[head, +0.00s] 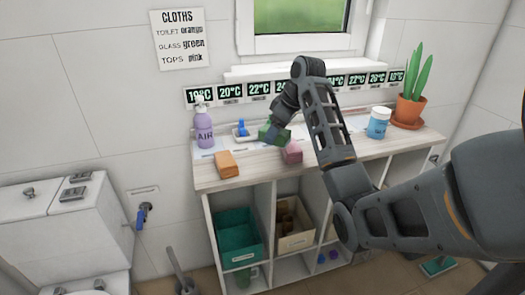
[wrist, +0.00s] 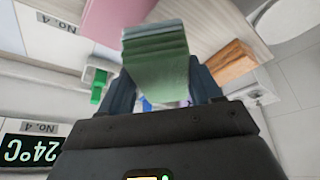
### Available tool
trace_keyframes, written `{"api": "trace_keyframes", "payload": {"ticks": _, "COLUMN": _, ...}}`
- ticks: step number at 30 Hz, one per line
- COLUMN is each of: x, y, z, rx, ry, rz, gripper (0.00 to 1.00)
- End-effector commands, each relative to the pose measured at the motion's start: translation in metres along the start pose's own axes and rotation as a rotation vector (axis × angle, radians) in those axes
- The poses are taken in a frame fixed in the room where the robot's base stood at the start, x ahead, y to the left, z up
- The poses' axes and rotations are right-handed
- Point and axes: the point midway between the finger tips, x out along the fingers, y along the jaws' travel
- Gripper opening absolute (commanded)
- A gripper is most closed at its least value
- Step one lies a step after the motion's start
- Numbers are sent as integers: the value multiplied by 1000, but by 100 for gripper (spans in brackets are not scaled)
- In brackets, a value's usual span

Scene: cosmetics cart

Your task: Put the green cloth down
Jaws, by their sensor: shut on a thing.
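The green cloth (head: 274,135) is a folded block between the fingers of my gripper (head: 272,127), over the back middle of the wooden cart top (head: 345,150). In the wrist view my gripper (wrist: 163,86) is shut on the green cloth (wrist: 158,62), with one finger on each side. Whether the cloth's underside touches the top cannot be told. The pink cloth (head: 292,153) lies just in front and to the right, and shows in the wrist view (wrist: 115,20).
A purple AIR bottle (head: 203,130) stands at the left, with a small white-and-blue item (head: 241,129) beside it. A white-and-blue jar (head: 378,123) and a potted plant (head: 410,100) stand at the right. Temperature displays (head: 230,92) line the wall. A cloth sign (head: 178,40) hangs above.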

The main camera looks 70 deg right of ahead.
Motion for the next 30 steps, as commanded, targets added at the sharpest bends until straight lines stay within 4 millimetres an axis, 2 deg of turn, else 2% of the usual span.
{"api": "trace_keyframes", "payload": {"ticks": 3, "x": 17, "y": -14, "z": -12, "rx": -2, "ry": -1, "rz": -2, "gripper": 39}}
{"api": "trace_keyframes", "payload": {"ticks": 9, "x": 32, "y": -24, "z": -20, "rx": -1, "ry": 1, "rz": 0, "gripper": 39}}
{"api": "trace_keyframes", "payload": {"ticks": 18, "x": 65, "y": -25, "z": -6, "rx": 2, "ry": -2, "rz": -1, "gripper": 39}}
{"api": "trace_keyframes", "payload": {"ticks": 30, "x": 72, "y": -25, "z": -4, "rx": -1, "ry": 1, "rz": 0, "gripper": 39}}
